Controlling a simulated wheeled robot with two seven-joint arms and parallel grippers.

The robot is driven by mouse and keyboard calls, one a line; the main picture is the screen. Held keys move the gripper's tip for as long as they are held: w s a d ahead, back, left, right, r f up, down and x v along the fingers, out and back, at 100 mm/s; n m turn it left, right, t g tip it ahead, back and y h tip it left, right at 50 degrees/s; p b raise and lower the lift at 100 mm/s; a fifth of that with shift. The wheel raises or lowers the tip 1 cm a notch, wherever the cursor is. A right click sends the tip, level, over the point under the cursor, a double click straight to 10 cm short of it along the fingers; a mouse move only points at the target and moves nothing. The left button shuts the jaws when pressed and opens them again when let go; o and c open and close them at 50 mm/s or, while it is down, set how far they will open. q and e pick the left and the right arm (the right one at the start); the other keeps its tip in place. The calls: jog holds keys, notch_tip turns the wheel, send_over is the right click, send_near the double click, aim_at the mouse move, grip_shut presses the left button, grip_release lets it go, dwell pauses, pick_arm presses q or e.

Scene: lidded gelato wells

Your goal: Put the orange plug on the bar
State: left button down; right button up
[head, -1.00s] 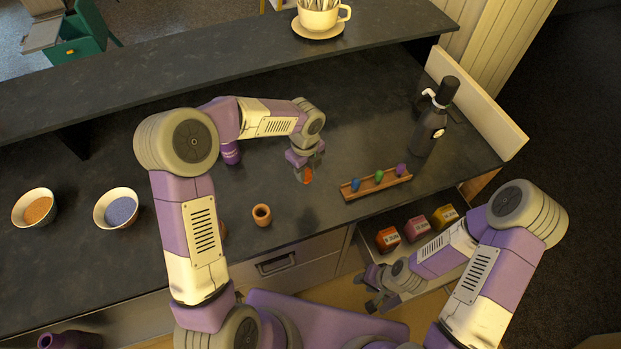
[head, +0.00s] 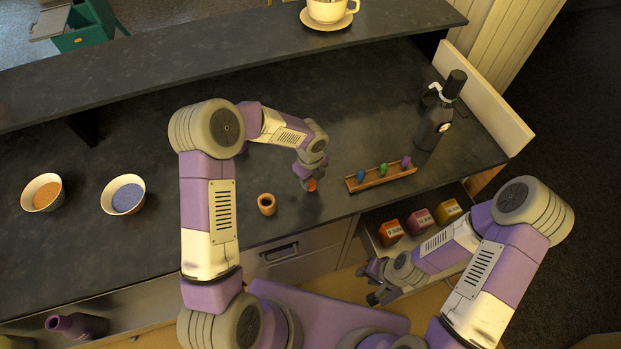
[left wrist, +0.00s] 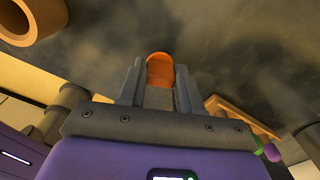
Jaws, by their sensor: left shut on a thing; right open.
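My left gripper (head: 311,182) is shut on the orange plug (head: 313,186), over the dark counter to the left of the wooden rack. In the left wrist view the orange plug (left wrist: 159,70) sits between the two fingers; its lower part is hidden by them. I cannot tell whether the plug touches the counter. The wooden rack (head: 380,177) carries a blue plug (head: 361,176), a green plug (head: 383,169) and a purple plug (head: 406,161). A raised dark bar ledge (head: 220,58) runs along the back. My right gripper (head: 376,283) is open and empty by the open drawer.
A small wooden cup (head: 267,204) stands left of my left gripper. Two bowls (head: 123,194) stand at the left. A dark pump bottle (head: 437,120) stands behind the rack. The open drawer (head: 370,243) holds orange, pink and yellow boxes. A cup on a saucer (head: 325,24) stands on the ledge.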

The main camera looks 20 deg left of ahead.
pick_arm(q)
jog(key=c, duration=0.8)
grip_release()
jog(key=shift+f, duration=0.1)
notch_tip(320, 180, up, 12)
jog(key=shift+r, duration=0.2)
